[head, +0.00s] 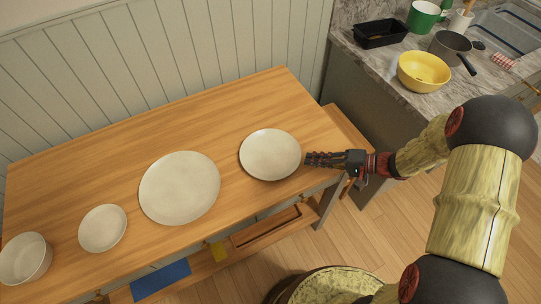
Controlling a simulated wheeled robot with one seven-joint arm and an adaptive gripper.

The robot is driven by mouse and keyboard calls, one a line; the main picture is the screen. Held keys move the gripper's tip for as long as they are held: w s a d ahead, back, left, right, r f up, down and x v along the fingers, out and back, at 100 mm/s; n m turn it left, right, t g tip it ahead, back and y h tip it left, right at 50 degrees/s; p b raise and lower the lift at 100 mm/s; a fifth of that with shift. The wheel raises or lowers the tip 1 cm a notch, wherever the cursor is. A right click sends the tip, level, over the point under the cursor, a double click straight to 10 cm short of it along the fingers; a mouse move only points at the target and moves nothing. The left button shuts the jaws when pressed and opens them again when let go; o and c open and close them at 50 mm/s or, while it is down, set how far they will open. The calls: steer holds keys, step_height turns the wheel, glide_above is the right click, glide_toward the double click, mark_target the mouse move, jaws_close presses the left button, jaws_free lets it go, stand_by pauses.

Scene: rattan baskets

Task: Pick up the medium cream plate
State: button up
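The medium cream plate (270,154) is round and speckled, and lies toward the right end of the wooden table. A larger cream plate (180,187) lies to its left, and a smaller one (103,228) lies further left. My gripper (309,160) is just right of the medium plate, with its fingertips close to the plate's right rim. I cannot tell whether they touch it. The fingers are seen from above and one side, so whether they are apart or shut is unclear.
A cream bowl (25,260) stands at the table's left end. The wooden table (85,170) is bare behind the plates. A marble counter (390,72) at upper right holds a yellow bowl (423,72), a saucepan (449,47), a black tray (381,33) and a green mug (424,17).

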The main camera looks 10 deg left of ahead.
mark_target(300, 161)
steer(key=shift+s+b+x, duration=0.1)
steer(key=shift+b+x, duration=0.1)
steer(key=shift+x, duration=0.75)
steer(key=shift+s+b+x, duration=0.15)
steer(key=shift+x, duration=0.75)
jaws_close()
steer(key=shift+r, duration=0.1)
